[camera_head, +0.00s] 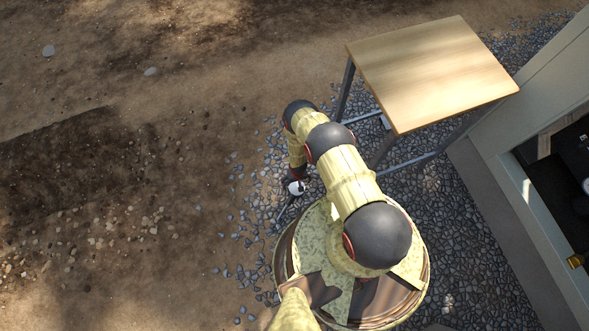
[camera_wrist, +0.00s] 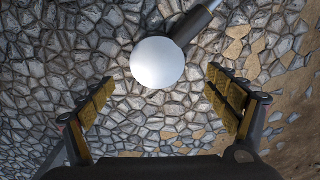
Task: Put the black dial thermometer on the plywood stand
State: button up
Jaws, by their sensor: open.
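The stand (camera_head: 430,72) has a pale wooden top on dark legs and stands at the upper right of the head view. Its top is bare. My gripper (camera_head: 295,177) hangs low over the gravel, to the left of and below the stand. In the wrist view my gripper (camera_wrist: 161,80) is open, its two ridged pads wide apart. A round white item with a dark stem (camera_wrist: 158,63) shows between and beyond the pads; I cannot tell what it is. A black item with a white round part (camera_head: 580,155), cut by the right edge, may be the black dial thermometer.
A grey cabinet (camera_head: 490,170) with a dark opening stands at the right, a small brass-coloured piece (camera_head: 575,261) at its edge. Gravel (camera_head: 425,215) lies around the stand and cabinet. Bare brown soil (camera_head: 120,180) is open on the left.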

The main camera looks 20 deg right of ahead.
aim_at(297, 186)
notch_tip(297, 186, down, 5)
jog(key=b, duration=0.3)
jog(key=shift+d+f, duration=0.15)
jog(key=c, duration=0.3)
jog(key=c, duration=1.1)
